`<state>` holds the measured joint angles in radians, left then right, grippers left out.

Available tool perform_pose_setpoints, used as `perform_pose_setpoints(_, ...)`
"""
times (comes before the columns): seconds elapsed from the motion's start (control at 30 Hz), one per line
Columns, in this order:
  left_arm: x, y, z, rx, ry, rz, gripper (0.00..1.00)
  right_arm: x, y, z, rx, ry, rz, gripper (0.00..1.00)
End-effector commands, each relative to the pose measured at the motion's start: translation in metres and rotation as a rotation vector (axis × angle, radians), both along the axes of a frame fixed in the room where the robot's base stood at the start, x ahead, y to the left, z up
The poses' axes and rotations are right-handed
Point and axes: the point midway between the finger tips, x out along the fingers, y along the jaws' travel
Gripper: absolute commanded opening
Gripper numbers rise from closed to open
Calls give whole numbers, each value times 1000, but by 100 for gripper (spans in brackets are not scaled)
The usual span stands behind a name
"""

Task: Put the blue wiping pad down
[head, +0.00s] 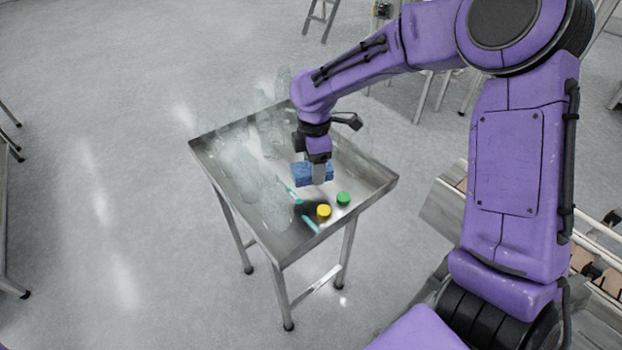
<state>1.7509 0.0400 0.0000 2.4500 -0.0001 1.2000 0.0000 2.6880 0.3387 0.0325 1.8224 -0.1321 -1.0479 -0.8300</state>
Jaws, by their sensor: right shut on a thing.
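The blue wiping pad (301,172) is a small blue block over the metal tray table, right of the table's middle. My right gripper (319,178) points down from above and is shut on the pad, hiding part of it. A dark shadow lies on the tray just below the pad; I cannot tell whether the pad touches the surface. My left gripper is not in view.
The steel table (222,172) has a raised rim. A yellow cap (323,211), a green cap (343,198) and a teal-handled tool (311,224) lie close in front of the pad. Several clear, see-through containers (270,205) stand on the left and back. A conveyor (590,262) is at the right.

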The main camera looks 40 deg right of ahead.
Motion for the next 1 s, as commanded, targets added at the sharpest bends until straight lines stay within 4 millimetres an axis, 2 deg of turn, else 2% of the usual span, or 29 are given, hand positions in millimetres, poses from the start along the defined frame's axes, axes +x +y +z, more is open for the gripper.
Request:
perform_pose_setpoints(0.1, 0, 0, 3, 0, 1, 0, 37, 15, -5, -19, 2, 0, -2, 36)
perform_pose_setpoints(0.27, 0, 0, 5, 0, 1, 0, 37, 27, -10, -36, 2, 2, -2, 36)
perform_pose_setpoints(0.4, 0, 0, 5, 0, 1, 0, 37, 26, -9, -59, 1, 1, -2, 36)
perform_pose_setpoints(0.8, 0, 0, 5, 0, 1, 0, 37, 26, -9, -67, 2, -2, 0, 36)
perform_pose_setpoints(0.83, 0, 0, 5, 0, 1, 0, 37, 26, -9, -68, 1, -3, 0, 64)
perform_pose_setpoints(0.9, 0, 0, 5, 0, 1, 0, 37, 26, -9, -67, 1, -3, 0, 86)
perform_pose_setpoints(1.0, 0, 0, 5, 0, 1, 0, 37, 26, -9, -67, 1, -3, 0, 86)
